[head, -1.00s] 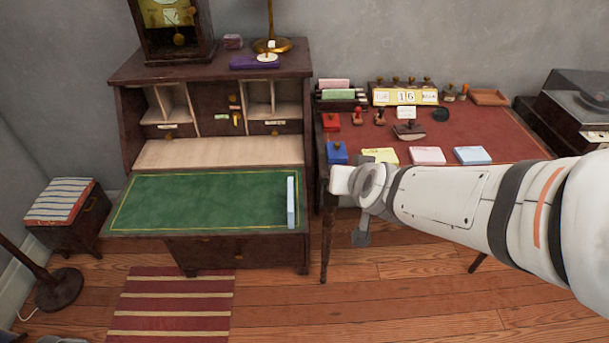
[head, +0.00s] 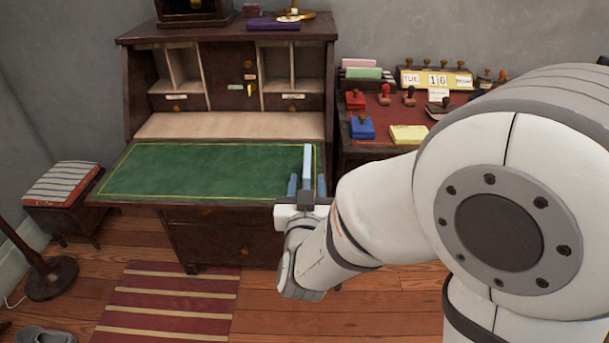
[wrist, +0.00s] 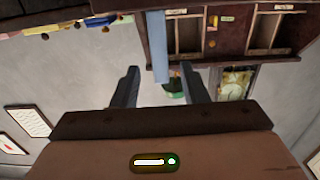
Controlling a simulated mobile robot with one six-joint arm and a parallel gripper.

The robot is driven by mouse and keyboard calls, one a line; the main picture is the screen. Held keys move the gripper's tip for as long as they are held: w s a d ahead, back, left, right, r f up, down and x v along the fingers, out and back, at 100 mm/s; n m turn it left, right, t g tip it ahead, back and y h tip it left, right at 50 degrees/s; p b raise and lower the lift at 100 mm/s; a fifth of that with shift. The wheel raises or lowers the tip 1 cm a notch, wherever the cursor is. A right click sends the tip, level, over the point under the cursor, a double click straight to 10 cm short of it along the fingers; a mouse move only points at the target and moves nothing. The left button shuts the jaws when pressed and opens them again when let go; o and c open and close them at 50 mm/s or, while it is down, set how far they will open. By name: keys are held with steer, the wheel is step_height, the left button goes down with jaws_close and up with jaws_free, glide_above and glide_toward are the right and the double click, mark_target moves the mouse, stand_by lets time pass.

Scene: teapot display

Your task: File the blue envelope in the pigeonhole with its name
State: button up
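The blue envelope (head: 307,160) stands upright on its edge at the right end of the desk's green writing surface (head: 200,170). My gripper (head: 307,183) is at the front right of the desk, open, with one finger on each side of the envelope and gaps visible. In the wrist view, which looks upside down, the envelope (wrist: 158,45) hangs between the spread fingers of my gripper (wrist: 160,75). The desk's pigeonholes (head: 187,68) stand at the back, left and right of a central door. Small pale labels (head: 293,96) sit below them, too small to read.
A red-topped table (head: 385,110) stands to the right, with stamps, a blue ink pad (head: 361,127) and a yellow pad (head: 408,134). A striped stool (head: 62,185) is at the left. Most of the green surface is clear.

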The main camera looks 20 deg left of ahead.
mark_target(307, 168)
steer(key=b+x, duration=0.1)
steer(key=x, duration=0.4)
steer(key=shift+w+a, duration=0.15)
steer(key=shift+w, duration=0.2)
jaws_close()
